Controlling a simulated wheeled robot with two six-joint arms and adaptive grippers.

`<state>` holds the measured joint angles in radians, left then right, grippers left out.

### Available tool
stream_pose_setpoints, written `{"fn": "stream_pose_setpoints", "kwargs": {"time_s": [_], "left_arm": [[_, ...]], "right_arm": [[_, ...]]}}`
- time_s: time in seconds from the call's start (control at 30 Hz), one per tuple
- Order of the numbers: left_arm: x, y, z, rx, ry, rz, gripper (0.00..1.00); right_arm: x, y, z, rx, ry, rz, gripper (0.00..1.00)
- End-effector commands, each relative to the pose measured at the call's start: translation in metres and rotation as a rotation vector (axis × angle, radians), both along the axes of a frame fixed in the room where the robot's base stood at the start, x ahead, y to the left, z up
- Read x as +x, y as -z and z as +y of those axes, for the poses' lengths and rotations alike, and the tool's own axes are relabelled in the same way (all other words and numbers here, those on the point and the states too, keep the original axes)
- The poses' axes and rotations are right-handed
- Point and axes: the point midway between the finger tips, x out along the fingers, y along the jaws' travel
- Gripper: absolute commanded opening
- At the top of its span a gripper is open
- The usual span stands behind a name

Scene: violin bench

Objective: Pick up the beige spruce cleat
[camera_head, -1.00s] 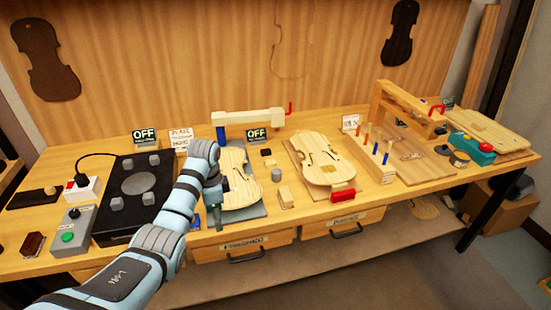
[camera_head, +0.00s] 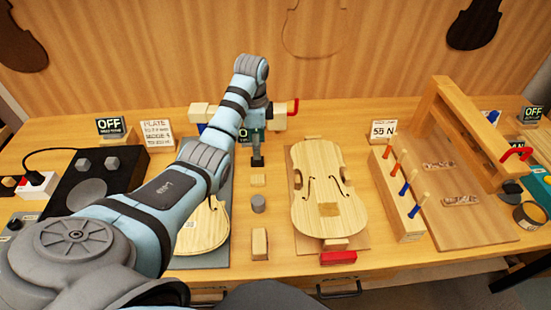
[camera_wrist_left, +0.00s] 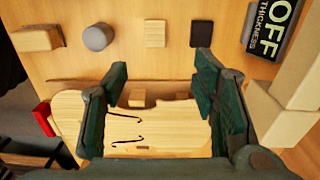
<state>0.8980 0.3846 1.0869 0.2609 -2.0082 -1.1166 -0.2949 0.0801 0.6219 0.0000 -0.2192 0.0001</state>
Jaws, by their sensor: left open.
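The beige cleat (camera_head: 258,180) looks like a small flat square lying on the bench between the two violin plates. It also shows in the left wrist view (camera_wrist_left: 155,33), just past the fingertips and in line with the gap between them. My left gripper (camera_head: 256,150) hangs over the bench near the dark square, slightly farther back than the cleat. In the left wrist view its two green fingers (camera_wrist_left: 160,65) are spread wide with nothing between their tips. Its height above the bench is hard to judge. My right gripper is not in view.
A dark square (camera_wrist_left: 201,33) and a grey cylinder (camera_head: 258,203) flank the cleat, with a beige block (camera_head: 260,243) nearer the front. A violin plate (camera_head: 310,180) lies to the right, another (camera_head: 203,228) to the left, partly behind my arm. A beige clamp bar (camera_wrist_left: 285,105) is close by.

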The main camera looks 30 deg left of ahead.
Motion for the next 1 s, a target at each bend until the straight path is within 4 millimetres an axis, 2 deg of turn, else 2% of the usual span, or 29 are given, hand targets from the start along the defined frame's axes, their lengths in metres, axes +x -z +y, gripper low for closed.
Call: {"fn": "stream_pose_setpoints", "kwargs": {"time_s": [0.07,0.2,0.4,0.6,0.73,0.8,0.9,1.0], "left_arm": [[-0.002,0.004,0.0,0.0,0.001,-0.003,0.53],[-0.011,0.032,0.0,0.0,0.003,-0.006,0.53],[-0.011,0.079,0.0,0.0,0.002,-0.006,0.53],[-0.006,0.109,-0.001,-0.001,0.0,0.001,0.53],[-0.006,0.137,-0.001,-0.001,-0.001,0.001,0.53],[-0.006,0.145,-0.001,-0.001,-0.001,0.001,0.53],[-0.006,0.146,-0.001,0.0,-0.001,0.0,0.53],[-0.006,0.145,0.0,0.0,-0.002,0.0,0.53]], "right_arm": [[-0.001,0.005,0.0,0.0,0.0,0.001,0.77],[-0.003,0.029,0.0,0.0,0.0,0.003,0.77],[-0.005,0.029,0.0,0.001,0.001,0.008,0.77],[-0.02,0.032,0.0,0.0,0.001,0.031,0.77],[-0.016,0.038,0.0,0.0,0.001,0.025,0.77],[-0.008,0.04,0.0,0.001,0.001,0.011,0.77],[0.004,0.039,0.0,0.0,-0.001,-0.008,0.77],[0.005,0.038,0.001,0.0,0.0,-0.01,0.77]]}}
